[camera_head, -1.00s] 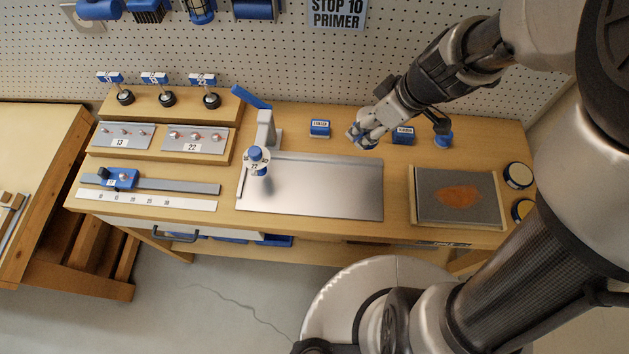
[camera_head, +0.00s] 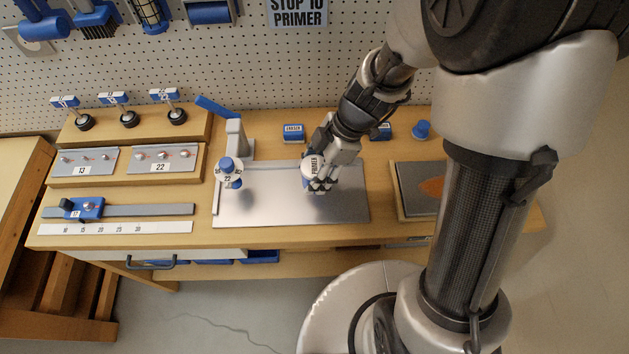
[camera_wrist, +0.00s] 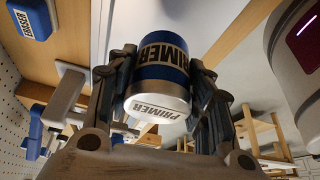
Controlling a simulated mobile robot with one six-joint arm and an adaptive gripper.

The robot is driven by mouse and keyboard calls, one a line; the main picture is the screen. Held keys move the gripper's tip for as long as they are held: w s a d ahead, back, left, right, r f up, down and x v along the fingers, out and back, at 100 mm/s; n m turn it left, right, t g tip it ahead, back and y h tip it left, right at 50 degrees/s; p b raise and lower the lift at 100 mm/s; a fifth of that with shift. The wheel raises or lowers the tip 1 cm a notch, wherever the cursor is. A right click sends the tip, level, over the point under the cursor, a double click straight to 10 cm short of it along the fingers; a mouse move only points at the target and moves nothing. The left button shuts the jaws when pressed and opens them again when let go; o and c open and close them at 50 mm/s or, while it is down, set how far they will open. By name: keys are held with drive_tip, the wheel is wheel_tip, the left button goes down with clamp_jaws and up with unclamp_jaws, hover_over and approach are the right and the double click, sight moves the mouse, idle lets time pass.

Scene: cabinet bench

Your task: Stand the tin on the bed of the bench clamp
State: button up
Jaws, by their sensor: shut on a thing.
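The tin fills the middle of the wrist view (camera_wrist: 160,75), between both fingers. Whether its base touches the bed cannot be told.
Blue labelled blocks (camera_head: 293,133) and a blue knob (camera_head: 421,130) stand along the back. A framed grey plate with an orange patch (camera_head: 420,205) lies right. A stepped rack (camera_head: 180,165) and a ruler with blue slider (camera_head: 120,228) are left. The bed's front is clear.

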drive_tip(key=shift+f+b, duration=0.75)
drive_tip(key=shift+f, duration=1.95)
drive_tip(key=shift+f+b, duration=0.2)
drive_tip(key=shift+b, duration=0.1)
drive_tip(key=o, duration=1.3)
drive_tip(key=shift+r, duration=0.1)
drive_tip(key=shift+c, duration=0.2)
